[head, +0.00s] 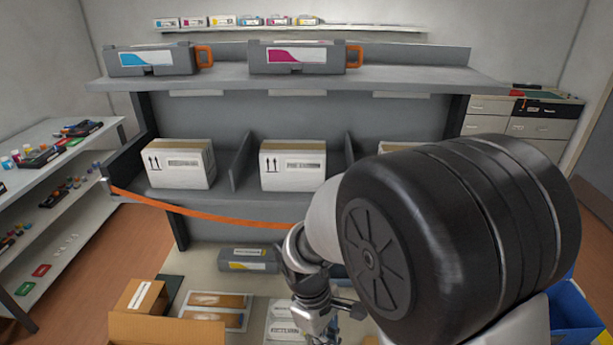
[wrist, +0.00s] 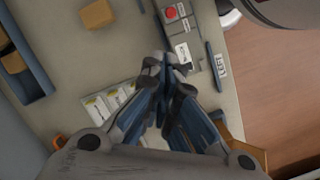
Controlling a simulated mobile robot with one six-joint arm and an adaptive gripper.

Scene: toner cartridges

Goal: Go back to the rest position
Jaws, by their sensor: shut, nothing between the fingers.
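My gripper (head: 322,325) hangs low over the table (head: 190,262) in the head view, partly cut off by the bottom edge. In the wrist view my gripper (wrist: 165,65) has its fingers closed together with nothing between them. A toner cartridge with a cyan label (head: 150,60) and one with a magenta label (head: 300,57) lie on the upper shelf, each with an orange handle. A grey cartridge with a yellow label (head: 246,266) lies on the table behind my gripper. My arm hides the right part of the shelf.
White boxes (head: 292,170) stand in the lower shelf bays. An orange strap (head: 210,215) sags across the shelf front. An open cardboard box (head: 165,329) is at the table's front left. A blue bin (head: 575,320) is at lower right. A side rack (head: 60,215) stands left.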

